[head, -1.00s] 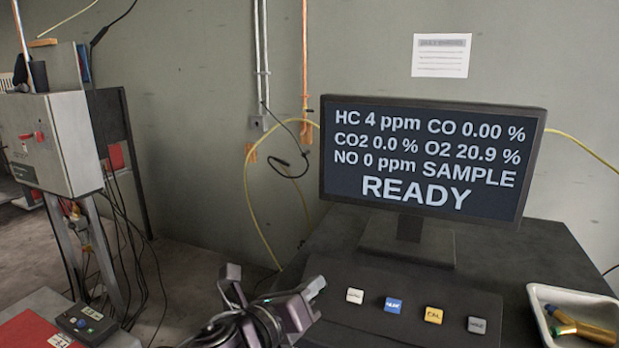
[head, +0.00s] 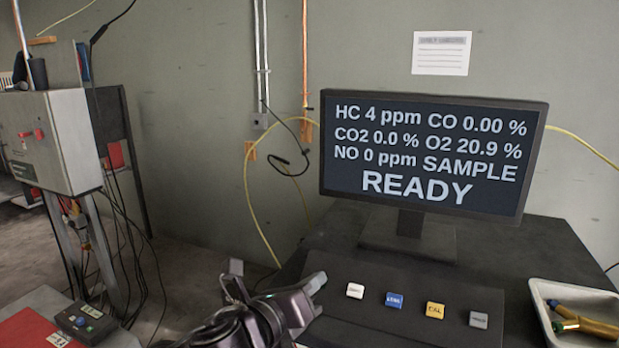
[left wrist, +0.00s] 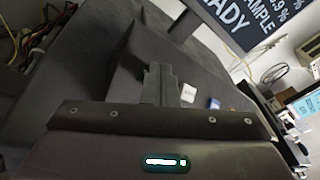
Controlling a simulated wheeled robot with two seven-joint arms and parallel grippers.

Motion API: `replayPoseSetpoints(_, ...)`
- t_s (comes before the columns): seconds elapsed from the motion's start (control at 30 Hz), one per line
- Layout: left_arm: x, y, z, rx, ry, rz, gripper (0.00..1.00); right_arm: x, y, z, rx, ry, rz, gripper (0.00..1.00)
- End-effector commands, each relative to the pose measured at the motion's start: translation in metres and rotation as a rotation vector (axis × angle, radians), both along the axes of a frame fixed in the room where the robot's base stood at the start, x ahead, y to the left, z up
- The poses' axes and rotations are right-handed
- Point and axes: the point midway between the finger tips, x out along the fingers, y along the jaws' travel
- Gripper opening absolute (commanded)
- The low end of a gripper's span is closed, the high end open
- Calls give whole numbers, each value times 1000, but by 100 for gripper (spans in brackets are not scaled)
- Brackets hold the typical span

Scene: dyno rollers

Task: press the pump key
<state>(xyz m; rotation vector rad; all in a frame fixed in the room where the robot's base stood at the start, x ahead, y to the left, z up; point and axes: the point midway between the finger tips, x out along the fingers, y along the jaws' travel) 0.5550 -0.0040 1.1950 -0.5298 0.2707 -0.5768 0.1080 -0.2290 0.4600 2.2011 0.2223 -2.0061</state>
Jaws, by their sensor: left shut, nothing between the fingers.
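A dark sloped key panel (head: 335,328) in front of the monitor holds a row of square keys: a white key (head: 355,290), a blue key (head: 394,300), a yellow key (head: 435,310) and a grey key (head: 478,320). The yellow one seems to read CAL; the white key's label is too small to read surely. My left gripper (head: 318,283) is shut and empty, its tip left of the white key and apart from it. In the left wrist view its shut fingers (left wrist: 160,82) point toward the panel, with the white key (left wrist: 188,92) just right of them. My right gripper is out of view.
The monitor (head: 430,150) behind the panel reads SAMPLE and READY. A white tray (head: 540,294) with brass-coloured fittings stands to the right. A grey box (head: 62,150) with cables and a small control box (head: 85,322) are at the left.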

Motion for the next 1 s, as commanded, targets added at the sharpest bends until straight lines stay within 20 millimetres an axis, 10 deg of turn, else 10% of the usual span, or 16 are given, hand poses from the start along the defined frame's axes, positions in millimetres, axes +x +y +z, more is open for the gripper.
replayPoseSetpoints(1.0, -5, 3, 8, 0, 1, 1, 0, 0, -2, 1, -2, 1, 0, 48)
